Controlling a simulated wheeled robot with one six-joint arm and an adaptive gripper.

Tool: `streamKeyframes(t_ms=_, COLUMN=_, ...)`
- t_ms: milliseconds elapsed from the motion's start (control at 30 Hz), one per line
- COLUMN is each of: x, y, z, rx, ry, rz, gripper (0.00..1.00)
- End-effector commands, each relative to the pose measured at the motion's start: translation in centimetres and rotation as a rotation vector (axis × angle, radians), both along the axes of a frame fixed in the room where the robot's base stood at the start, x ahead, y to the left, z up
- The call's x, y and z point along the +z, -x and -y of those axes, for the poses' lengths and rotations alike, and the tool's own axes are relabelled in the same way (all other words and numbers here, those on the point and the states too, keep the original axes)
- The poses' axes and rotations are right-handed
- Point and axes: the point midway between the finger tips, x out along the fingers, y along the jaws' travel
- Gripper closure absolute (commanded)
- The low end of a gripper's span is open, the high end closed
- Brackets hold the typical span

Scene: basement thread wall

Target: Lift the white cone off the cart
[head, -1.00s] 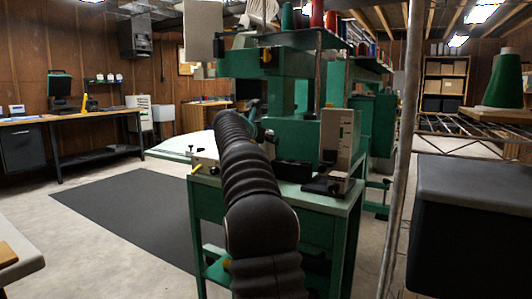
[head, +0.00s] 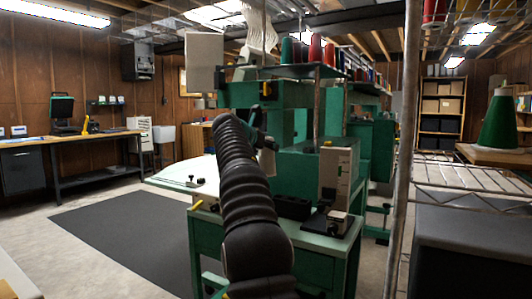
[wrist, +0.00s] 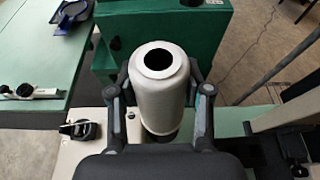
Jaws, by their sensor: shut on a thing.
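The white cone (wrist: 160,95) stands in the middle of the wrist view, its round dark top hole facing the camera. My gripper (wrist: 159,78) is shut on it, one finger against each side. The lower end of the cone is partly hidden by my gripper's body, so I cannot tell whether it touches the pale surface (wrist: 95,152) below. I cannot make out the cart for certain.
A green machine body (wrist: 185,35) is just behind the cone. A green tabletop (wrist: 40,55) lies to the left. In the head view a metal post and wire rack (head: 470,175) stand close on the right, with a green cone (head: 498,122) beyond. Dark mat floor (head: 125,235) is free at left.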

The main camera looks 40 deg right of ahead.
Motion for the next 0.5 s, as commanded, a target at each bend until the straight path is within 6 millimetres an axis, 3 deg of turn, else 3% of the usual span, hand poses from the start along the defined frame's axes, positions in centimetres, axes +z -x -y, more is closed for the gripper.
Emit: streamKeyframes(t_ms=500, x=1.03, y=0.04, z=-0.01, rx=0.0, ry=0.001, rz=0.001, gripper=0.91)
